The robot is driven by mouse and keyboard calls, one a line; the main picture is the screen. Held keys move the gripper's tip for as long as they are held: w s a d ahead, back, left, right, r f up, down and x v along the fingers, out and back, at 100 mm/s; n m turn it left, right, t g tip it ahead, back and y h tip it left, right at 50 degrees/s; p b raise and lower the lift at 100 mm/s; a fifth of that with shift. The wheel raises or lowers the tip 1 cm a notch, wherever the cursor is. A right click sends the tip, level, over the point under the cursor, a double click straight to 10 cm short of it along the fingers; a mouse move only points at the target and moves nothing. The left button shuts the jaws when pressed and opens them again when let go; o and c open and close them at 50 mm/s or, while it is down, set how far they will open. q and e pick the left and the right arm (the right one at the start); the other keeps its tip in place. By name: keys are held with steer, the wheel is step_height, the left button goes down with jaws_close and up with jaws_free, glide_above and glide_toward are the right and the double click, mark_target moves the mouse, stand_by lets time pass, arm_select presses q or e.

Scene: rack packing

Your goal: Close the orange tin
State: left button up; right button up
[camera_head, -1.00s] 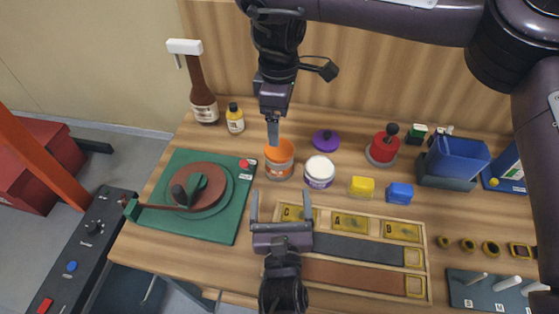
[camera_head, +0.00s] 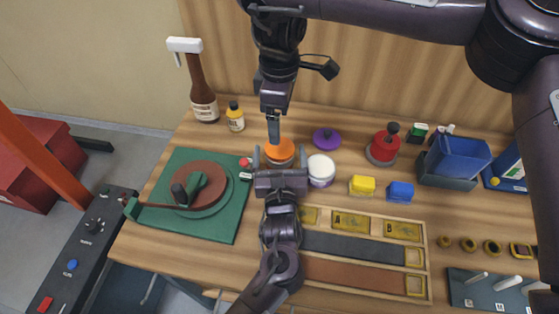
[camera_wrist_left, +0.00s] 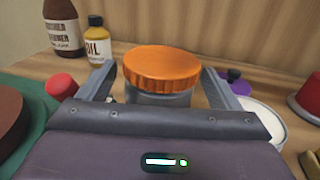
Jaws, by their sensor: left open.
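The orange tin (camera_head: 281,163) stands upright on the table with its ribbed orange lid (camera_wrist_left: 162,67) on top. In the left wrist view the lid rests over the grey tin body (camera_wrist_left: 160,97); whether it is fully pressed down I cannot tell. My left gripper (camera_head: 279,155) is open, one finger on each side of the tin, with gaps visible in the left wrist view. My right gripper (camera_head: 273,131) hangs from above, pointing down over the tin in the head view. It is seen edge-on, so its opening is hidden.
A white tin (camera_head: 320,170) stands close to the right of the orange tin, with a purple lid (camera_head: 326,138) behind it. Yellow (camera_head: 361,186) and blue (camera_head: 400,192) blocks sit further right.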

arm_select(q)
jaws_close()
arm_select(e)
steer(key=n, duration=0.6)
steer(key=shift+n, duration=0.4)
steer(key=n, duration=2)
